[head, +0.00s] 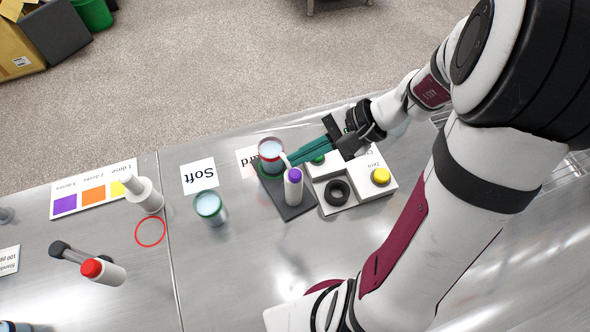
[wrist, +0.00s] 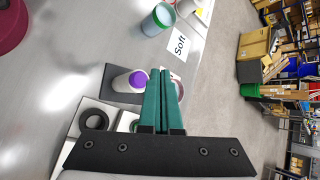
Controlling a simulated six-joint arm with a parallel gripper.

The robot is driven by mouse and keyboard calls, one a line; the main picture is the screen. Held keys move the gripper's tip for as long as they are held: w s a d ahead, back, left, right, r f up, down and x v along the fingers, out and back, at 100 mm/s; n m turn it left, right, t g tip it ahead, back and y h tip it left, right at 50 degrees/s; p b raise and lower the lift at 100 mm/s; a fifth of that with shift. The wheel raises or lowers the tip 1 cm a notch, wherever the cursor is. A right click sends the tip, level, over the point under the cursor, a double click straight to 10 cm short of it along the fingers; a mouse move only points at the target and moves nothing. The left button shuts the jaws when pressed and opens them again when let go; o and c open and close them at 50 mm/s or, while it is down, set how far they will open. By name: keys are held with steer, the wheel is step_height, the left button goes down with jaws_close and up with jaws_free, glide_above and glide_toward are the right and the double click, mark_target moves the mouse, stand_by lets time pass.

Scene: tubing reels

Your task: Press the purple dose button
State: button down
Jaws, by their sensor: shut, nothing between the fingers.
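The purple dose button (head: 294,175) caps a white dispenser bottle (head: 293,192) on a dark base plate (head: 291,211). The button also shows in the wrist view (wrist: 137,78), just left of my fingertips. My gripper (head: 290,157) has teal fingers, shut and empty. In the head view its tips are just above the button in the picture, beside the spout and a red-rimmed cup (head: 270,149). I see no clear contact with the button. In the wrist view the fingers hide part of the cup.
A white box (head: 335,204) with a black ring (head: 337,192), a yellow button (head: 381,176) and a partly hidden green button (head: 318,160) stands right of the dispenser. A cup (head: 209,206) stands left, near the "Soft" card (head: 199,176).

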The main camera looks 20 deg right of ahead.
mark_target(300, 173)
steer(key=shift+r, duration=1.55)
steer(key=shift+a, duration=0.1)
steer(key=s+a+n+g+h, duration=0.1)
steer(key=s+a+n+h, duration=0.1)
steer(key=s, duration=0.5)
steer(key=s+a+r+n+g+h, duration=0.1)
steer(key=s+a+n+g+h, duration=0.1)
steer(key=s+n+h, duration=0.3)
steer(key=s+a, duration=0.1)
steer(key=s, duration=0.2)
steer(key=shift+s+a, duration=0.15)
steer(key=shift+a, duration=0.15)
